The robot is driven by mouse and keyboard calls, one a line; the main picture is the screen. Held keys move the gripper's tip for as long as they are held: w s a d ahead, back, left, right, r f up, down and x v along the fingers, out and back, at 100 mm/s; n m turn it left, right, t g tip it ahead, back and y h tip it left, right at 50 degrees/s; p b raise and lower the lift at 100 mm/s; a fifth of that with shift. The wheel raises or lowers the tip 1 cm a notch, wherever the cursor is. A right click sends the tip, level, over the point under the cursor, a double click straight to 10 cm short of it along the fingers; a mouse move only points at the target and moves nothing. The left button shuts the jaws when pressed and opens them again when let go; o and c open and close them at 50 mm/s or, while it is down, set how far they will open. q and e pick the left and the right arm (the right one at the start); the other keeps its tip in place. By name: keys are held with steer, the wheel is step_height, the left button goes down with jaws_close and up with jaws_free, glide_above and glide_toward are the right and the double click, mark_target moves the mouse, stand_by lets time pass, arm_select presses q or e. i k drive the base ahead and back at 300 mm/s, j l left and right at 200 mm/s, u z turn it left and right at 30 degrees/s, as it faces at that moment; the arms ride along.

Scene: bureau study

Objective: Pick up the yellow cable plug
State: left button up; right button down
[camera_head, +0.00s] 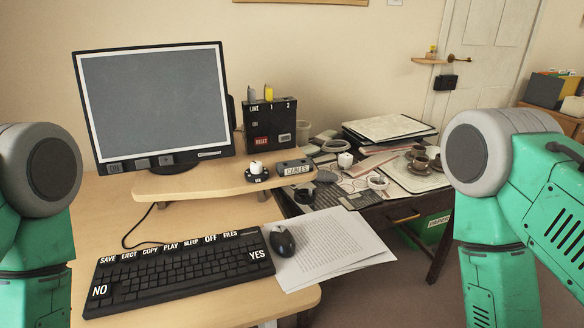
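The lower ends of both plugs are hidden by the box. Green and grey parts of my two arms show at the left and right edges, well apart from the box. Neither of my grippers is in view.
The monitor (152,105) stands left of the box on a raised wooden shelf (195,182). A "CABLES" holder (294,168) and a white cube on a dark base sit in front of the box. The keyboard (180,272), mouse (282,241) and paper (328,245) lie lower. The right desk is cluttered.

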mark_target(269, 90)
steer(key=l, duration=0.75)
steer(key=i+l, duration=0.2)
steer(key=l, duration=0.15)
steer(key=i+l, duration=0.2)
steer(key=l, duration=0.15)
steer(key=i+l, duration=0.2)
steer(key=l, duration=0.15)
steer(key=i+l, duration=0.2)
steer(key=l, duration=0.15)
steer(key=z, duration=0.05)
